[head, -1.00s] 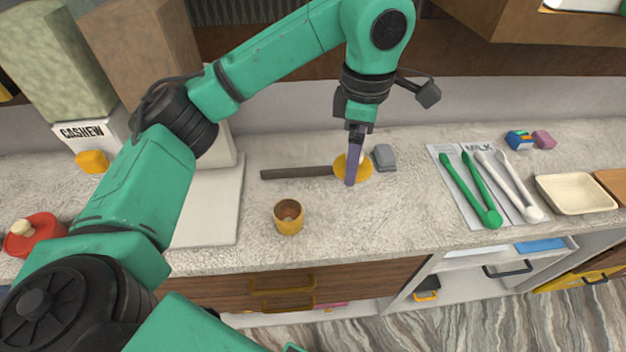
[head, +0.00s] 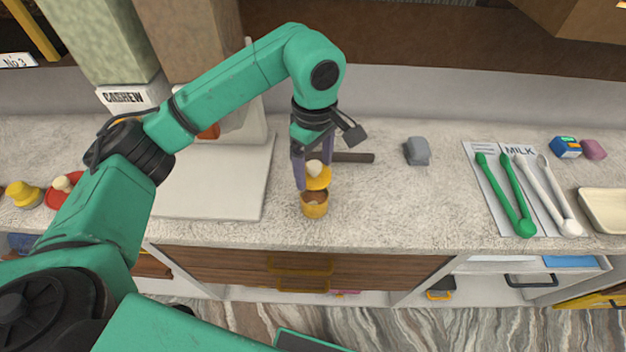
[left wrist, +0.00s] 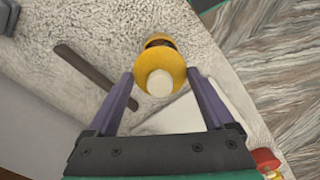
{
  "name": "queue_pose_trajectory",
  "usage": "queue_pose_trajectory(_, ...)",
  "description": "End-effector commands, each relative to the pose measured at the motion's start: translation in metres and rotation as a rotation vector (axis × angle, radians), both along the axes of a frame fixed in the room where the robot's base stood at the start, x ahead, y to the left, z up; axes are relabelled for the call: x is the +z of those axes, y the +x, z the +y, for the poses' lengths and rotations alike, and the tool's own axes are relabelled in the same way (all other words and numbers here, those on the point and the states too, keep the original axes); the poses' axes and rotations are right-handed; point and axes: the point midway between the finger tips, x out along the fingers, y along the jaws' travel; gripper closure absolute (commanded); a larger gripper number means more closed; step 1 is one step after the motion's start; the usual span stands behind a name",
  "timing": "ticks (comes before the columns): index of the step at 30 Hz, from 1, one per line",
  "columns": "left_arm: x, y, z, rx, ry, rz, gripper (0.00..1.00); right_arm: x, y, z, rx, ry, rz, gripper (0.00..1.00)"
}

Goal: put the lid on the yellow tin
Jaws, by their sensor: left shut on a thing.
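The yellow lid (head: 319,183) has a pale round knob on top. My left gripper (head: 313,177) is shut on it, with the fingers on either side of its rim. The yellow tin (head: 314,208) stands upright on the counter, and part of its brown opening shows below the lid. The lid is held just above and slightly behind the tin, not seated on it. In the left wrist view the lid (left wrist: 160,58) sits between the fingertips and hides most of the tin (left wrist: 160,38). My right gripper is not in view.
A dark bar (head: 352,157) lies behind the tin, and a grey block (head: 417,151) is to the right. Green tongs (head: 505,190) and white tongs lie on a sheet farther right. A pale board (head: 210,190) is at left. The counter right of the tin is clear.

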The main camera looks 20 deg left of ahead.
Motion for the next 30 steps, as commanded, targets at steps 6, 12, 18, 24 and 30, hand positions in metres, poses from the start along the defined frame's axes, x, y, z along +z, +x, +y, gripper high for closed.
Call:
queue_pose_trajectory(6, -0.034, -0.001, 0.000, -0.001, -0.001, 0.004, 0.66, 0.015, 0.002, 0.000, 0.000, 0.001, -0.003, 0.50)
queue_pose_trajectory(12, -0.055, 0.000, 0.000, 0.000, 0.000, -0.003, 0.66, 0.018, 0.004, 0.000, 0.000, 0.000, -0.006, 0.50)
queue_pose_trajectory(18, -0.057, 0.000, 0.000, 0.000, 0.000, -0.002, 0.66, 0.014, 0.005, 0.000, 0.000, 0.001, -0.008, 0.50)
queue_pose_trajectory(24, -0.063, 0.000, 0.000, 0.000, 0.000, -0.001, 0.66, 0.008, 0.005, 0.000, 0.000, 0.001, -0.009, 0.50)
queue_pose_trajectory(30, -0.063, 0.000, 0.000, 0.000, 0.000, -0.001, 0.00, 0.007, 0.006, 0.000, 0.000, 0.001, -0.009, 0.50)
